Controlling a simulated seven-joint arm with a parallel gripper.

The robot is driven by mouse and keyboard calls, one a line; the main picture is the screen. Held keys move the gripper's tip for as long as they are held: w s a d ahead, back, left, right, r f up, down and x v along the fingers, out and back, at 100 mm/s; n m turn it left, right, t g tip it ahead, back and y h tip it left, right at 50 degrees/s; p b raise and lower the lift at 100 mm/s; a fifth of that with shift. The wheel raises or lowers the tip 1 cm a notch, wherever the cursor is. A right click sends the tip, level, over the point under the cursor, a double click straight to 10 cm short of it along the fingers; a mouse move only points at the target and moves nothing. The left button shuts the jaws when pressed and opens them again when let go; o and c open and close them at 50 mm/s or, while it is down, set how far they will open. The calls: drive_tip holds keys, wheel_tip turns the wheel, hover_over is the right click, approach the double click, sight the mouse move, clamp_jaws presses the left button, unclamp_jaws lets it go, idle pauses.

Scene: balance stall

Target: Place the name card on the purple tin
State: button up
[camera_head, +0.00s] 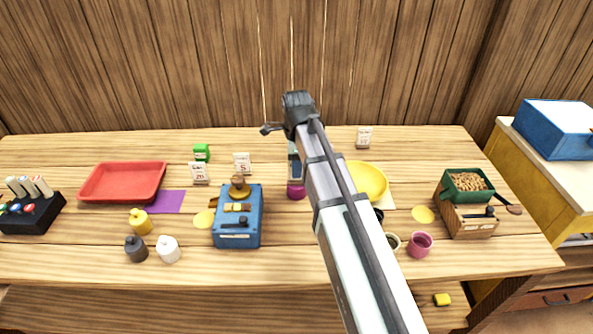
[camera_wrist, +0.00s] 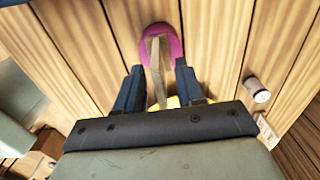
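The purple tin (camera_head: 296,192) stands on the table, partly hidden by my arm in the head view. It is the round magenta shape (camera_wrist: 162,42) ahead of my fingers in the wrist view. My gripper (camera_wrist: 158,78) is pointing down over the tin. Its two dark blue fingers are apart. A thin tan piece (camera_wrist: 157,75), probably the name card seen nearly edge-on, is between the fingers and overlaps the tin. Gaps show between it and both fingers. I cannot tell whether it touches the tin. Its written face is not visible.
A blue scale-like box (camera_head: 237,228) stands left of the tin, and a yellow bowl (camera_head: 368,180) stands right. Number cards stand behind, including one marked 5 (camera_head: 242,163). A red tray (camera_head: 123,182) is at left. A green bin (camera_head: 467,184) and pink cup (camera_head: 420,245) are at right.

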wheel_tip(320, 180, up, 10)
drive_tip(key=shift+f, duration=0.2)
drive_tip(key=shift+a, duration=0.15)
idle(0.5)
